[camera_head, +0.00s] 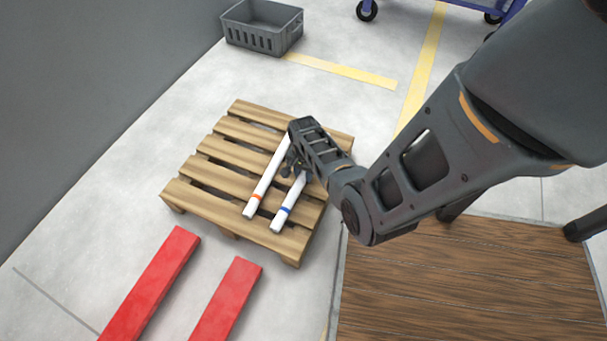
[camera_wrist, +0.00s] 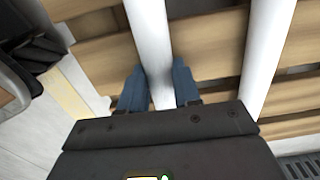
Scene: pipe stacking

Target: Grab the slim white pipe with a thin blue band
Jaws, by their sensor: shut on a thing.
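The slim white pipe with a thin blue band (camera_head: 293,200) lies slanted on the wooden pallet, its banded end towards the bottom of the head view. My gripper (camera_head: 294,169) is at its upper part, coming down from the right. In the wrist view, my gripper's blue fingers (camera_wrist: 158,84) are shut on this pipe (camera_wrist: 149,40), one on each side. The pipe's band does not show in the wrist view, and its far end is hidden under my gripper in the head view.
A second white pipe, with an orange band (camera_head: 268,181), lies close on the left; it also shows in the wrist view (camera_wrist: 266,50). Both are on the slatted pallet (camera_head: 200,170). Red bars (camera_head: 150,285) lie on the floor below. A grey crate (camera_head: 262,30) stands at the back.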

